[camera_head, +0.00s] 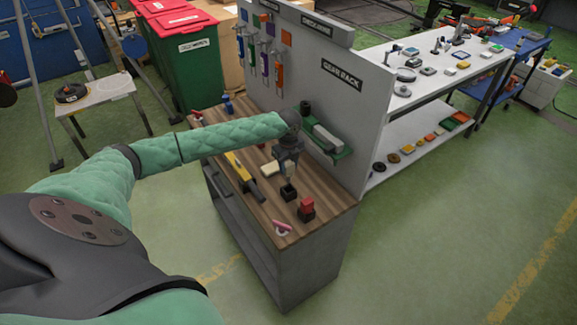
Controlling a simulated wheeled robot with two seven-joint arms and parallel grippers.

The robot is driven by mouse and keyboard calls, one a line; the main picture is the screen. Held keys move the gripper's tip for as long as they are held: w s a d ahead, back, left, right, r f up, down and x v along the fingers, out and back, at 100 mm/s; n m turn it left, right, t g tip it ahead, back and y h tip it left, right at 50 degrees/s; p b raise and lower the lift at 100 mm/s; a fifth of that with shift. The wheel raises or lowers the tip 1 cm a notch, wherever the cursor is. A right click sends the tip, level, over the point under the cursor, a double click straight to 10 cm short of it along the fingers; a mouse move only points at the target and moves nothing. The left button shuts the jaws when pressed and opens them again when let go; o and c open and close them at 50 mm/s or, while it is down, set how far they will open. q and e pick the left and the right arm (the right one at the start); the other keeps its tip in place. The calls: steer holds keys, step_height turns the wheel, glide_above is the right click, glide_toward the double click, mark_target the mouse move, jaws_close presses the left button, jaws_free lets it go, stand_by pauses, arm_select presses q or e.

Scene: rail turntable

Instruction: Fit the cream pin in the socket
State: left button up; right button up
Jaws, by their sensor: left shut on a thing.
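The cream pin (269,169) shows as a small cream block at the lower left of my left gripper (286,173). The gripper points down over the wooden bench top and is shut on the pin; the grip itself is small and partly hidden. A black square socket (288,193) stands on the bench just below and in front of the gripper, apart from the pin. Another black socket (306,214) to its right holds a red block (307,204). My right gripper is not in view.
A yellow and black tool (241,172) lies on the bench (262,212) to the left. A pink ring-shaped thing (282,228) lies near the front edge. A grey upright panel (350,120) with a green shelf (327,143) stands close behind the gripper.

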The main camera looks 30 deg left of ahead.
arm_select(q)
steer(key=shift+r, duration=1.85)
steer(key=shift+r, duration=0.1)
